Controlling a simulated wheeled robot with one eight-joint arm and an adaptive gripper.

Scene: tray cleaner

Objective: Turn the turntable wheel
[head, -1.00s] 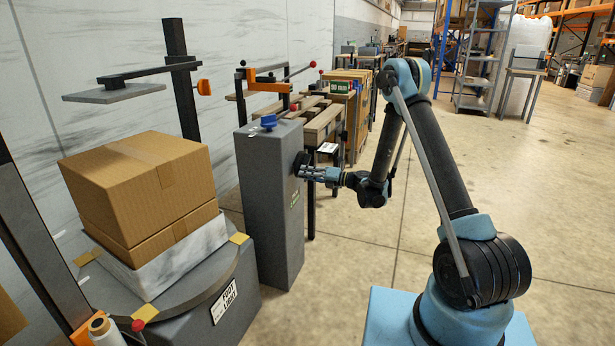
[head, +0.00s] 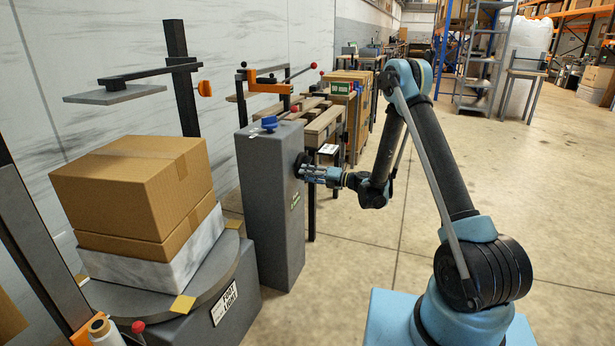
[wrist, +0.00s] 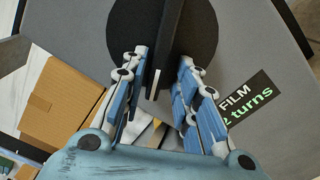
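The turntable wheel, a black round disc with a raised bar across it (wrist: 122,38), is on the side of a grey post (head: 270,215). In the head view my gripper (head: 318,175) reaches the wheel from the right. A label reading "FILM 2 turns" (wrist: 245,100) is beside the wheel. The round grey turntable (head: 222,268) stands left of the post and carries a white-wrapped load with a cardboard box (head: 130,195).
A blue knob (head: 269,122) tops the post. Yellow tabs (head: 183,305) lie on the turntable. A dark mast with a flat plate (head: 115,92) stands behind the box. Wooden pallets and crates (head: 345,110) line the wall beyond. The floor on the right (head: 560,200) is clear.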

